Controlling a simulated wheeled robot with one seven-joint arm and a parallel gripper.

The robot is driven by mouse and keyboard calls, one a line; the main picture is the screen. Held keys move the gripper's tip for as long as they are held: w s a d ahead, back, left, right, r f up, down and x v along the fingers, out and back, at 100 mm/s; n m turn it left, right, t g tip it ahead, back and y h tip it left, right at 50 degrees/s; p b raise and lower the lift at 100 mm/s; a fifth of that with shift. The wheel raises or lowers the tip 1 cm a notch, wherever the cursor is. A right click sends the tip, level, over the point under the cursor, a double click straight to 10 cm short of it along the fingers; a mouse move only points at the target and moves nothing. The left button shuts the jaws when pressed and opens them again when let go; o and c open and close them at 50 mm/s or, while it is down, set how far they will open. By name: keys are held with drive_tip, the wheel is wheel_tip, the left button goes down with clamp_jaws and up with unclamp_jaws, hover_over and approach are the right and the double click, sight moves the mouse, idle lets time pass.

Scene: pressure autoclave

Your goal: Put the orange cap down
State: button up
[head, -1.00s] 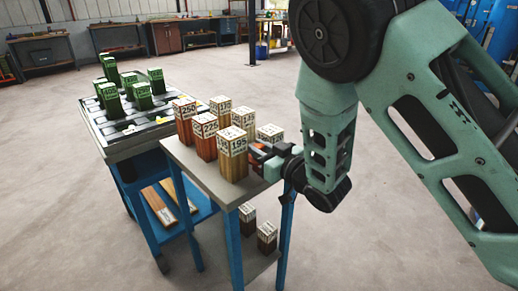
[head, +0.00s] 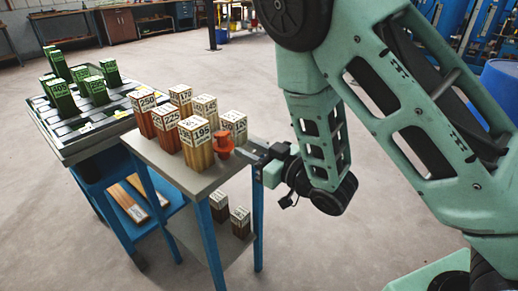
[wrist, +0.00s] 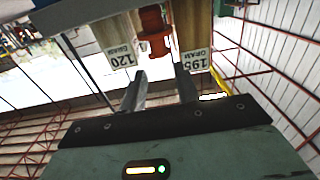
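The orange cap (head: 222,145) stands on the grey top of the small blue-legged table (head: 199,183), near its right edge. It is beside the block marked 195 (head: 196,151) and the block marked 120 (head: 234,130). In the wrist view the cap (wrist: 153,30) shows beyond my fingertips, between these two blocks. My gripper (head: 253,152) is at the right edge of the table, a little right of the cap. Its fingers (wrist: 160,80) are apart with nothing between them in the wrist view.
Several brown numbered blocks (head: 168,130) crowd the tabletop around the cap. Two more blocks (head: 229,220) stand on the lower shelf. A cart with a slotted tray (head: 70,151) holding green blocks (head: 61,96) adjoins on the left. Open floor (head: 330,240) lies to the right.

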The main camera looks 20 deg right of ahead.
drive_tip(key=shift+p+v, duration=1.15)
drive_tip(key=shift+p, duration=1.15)
